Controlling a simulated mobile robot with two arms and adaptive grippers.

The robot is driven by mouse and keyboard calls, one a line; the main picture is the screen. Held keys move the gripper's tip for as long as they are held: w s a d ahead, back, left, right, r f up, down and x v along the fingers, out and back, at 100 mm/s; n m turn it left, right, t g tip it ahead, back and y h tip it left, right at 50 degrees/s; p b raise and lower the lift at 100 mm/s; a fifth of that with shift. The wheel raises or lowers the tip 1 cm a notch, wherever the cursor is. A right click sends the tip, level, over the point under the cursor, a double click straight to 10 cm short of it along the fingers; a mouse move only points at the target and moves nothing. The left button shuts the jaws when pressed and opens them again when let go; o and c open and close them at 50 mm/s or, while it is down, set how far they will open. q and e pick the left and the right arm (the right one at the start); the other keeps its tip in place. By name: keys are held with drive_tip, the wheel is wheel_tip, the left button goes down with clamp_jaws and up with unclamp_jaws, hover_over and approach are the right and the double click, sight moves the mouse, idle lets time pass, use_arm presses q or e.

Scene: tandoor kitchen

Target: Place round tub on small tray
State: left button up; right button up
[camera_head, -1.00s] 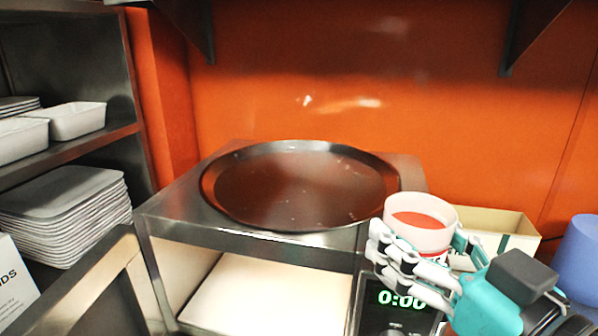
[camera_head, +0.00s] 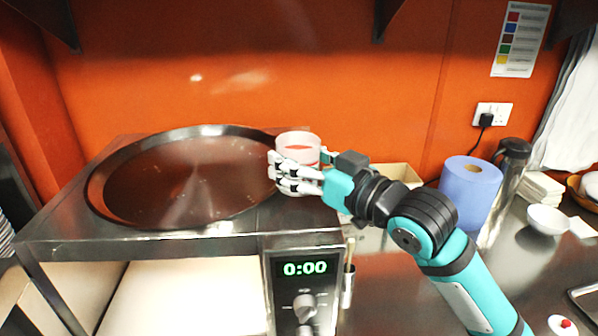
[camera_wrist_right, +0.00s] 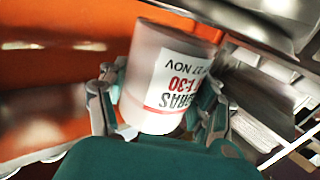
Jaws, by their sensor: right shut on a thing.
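The round tub (camera_head: 299,141) is pale with red contents and sits upright between the fingers of my right gripper (camera_head: 297,174). In the right wrist view the tub (camera_wrist_right: 146,75) shows a white label with red and black print, and the fingers of the gripper (camera_wrist_right: 160,115) close on both its sides. It is held beside the right rim of a wide round dark pan, over the stand's right side. A small dark tray (camera_head: 586,297) is cut off by the right edge of the head view, far from the tub. My left gripper is out of view.
The round pan (camera_head: 190,180) rests on a steel stand (camera_head: 50,232) with a timer panel (camera_head: 305,270). Right of my arm are a blue paper roll (camera_head: 469,190), a dark flask (camera_head: 512,165) and a white bowl (camera_head: 547,219). An open box (camera_head: 400,173) stands behind the arm.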

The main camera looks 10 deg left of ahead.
drive_tip(key=shift+f+p, duration=0.55)
drive_tip(key=shift+f, duration=1.2)
drive_tip(key=shift+a+f, duration=0.1)
drive_tip(key=shift+f, duration=0.1)
drive_tip(key=o, duration=1.4)
drive_tip(key=shift+o, duration=0.2)
